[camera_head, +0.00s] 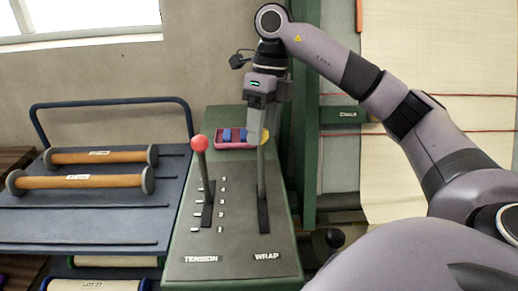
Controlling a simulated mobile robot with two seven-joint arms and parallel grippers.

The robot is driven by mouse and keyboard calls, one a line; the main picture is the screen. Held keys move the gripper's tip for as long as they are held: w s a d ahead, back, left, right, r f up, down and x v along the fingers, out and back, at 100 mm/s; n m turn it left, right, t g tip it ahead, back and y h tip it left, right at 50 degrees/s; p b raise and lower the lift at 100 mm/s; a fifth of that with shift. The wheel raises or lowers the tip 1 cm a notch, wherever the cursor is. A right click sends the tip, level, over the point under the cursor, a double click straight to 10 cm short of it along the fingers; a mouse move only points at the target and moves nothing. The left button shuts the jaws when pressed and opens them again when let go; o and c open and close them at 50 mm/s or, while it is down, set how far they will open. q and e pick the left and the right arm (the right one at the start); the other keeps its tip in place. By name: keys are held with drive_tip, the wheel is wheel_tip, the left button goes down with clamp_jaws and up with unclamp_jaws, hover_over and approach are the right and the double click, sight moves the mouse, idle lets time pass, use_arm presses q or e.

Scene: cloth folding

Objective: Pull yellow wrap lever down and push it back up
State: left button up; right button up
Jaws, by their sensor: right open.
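The wrap lever (262,180) stands on the green console (230,255), rising from the slot above the label WRAP. My left gripper is not in view.
A red-knobbed lever (200,145) labelled TENSION stands left of the wrap lever. A blue cart (80,226) with two orange rollers is at the left. Green posts (305,60) rise close at the right.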

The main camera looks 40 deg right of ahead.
hover_over(261, 172)
drive_tip(key=w+d, duration=0.1)
drive_tip(key=shift+w+d+f, duration=0.1)
drive_tip(key=shift+w+f, duration=0.05)
drive_tip(key=shift+f, duration=2.05)
clamp_jaws()
